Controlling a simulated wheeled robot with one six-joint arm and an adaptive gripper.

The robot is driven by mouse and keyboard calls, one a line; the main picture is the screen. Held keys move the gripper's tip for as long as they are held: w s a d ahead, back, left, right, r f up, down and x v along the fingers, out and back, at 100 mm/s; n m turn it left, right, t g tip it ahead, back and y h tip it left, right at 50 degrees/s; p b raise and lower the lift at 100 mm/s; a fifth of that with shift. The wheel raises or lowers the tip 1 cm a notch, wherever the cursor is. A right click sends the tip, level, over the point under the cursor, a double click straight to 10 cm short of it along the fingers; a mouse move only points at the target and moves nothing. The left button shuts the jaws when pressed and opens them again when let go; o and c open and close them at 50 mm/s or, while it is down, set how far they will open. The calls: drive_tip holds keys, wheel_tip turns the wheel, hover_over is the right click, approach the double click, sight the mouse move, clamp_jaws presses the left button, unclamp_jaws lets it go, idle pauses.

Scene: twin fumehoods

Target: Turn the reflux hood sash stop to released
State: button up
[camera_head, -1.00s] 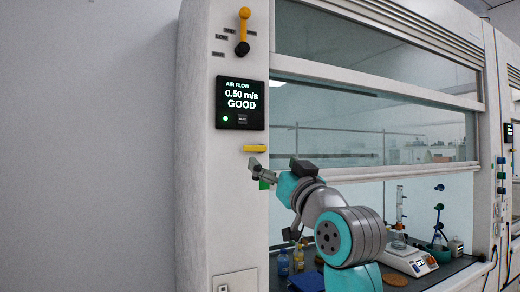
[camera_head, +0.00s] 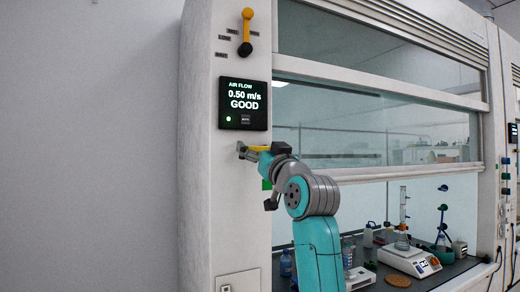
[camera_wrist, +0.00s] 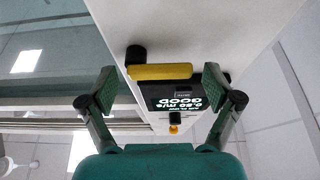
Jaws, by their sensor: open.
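A short yellow bar handle (camera_head: 258,148), which I take to be the sash stop, lies level on the hood's left post, below the air flow display. In the wrist view the yellow handle (camera_wrist: 160,72) has a black pivot at its left end and sits between my open fingers. My gripper (camera_head: 243,150) is at the handle in the head view and partly covers it. In the wrist view my gripper (camera_wrist: 160,90) has space between each finger and the handle; I see no contact.
The air flow display (camera_head: 243,104) is just above and reads 0.50 m/s GOOD. A yellow knobbed lever (camera_head: 245,32) with small labels is higher on the post. The glass sash (camera_head: 375,120) is partly raised.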

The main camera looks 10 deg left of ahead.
drive_tip(key=c, duration=1.1)
drive_tip(key=shift+m, duration=0.3)
drive_tip(key=m, duration=0.1)
drive_tip(key=m+h, duration=0.1)
drive_tip(key=shift+r+m+t, duration=0.3)
drive_tip(key=shift+m+t, duration=0.1)
drive_tip(key=shift+d+r+m+t+h, duration=0.15)
drive_tip(key=shift+m+t+h, duration=0.25)
drive_tip(key=shift+m+h, duration=0.95)
drive_tip(key=shift+m+y, duration=0.25)
drive_tip(key=shift+r, duration=0.1)
drive_tip(key=o, duration=1.1)
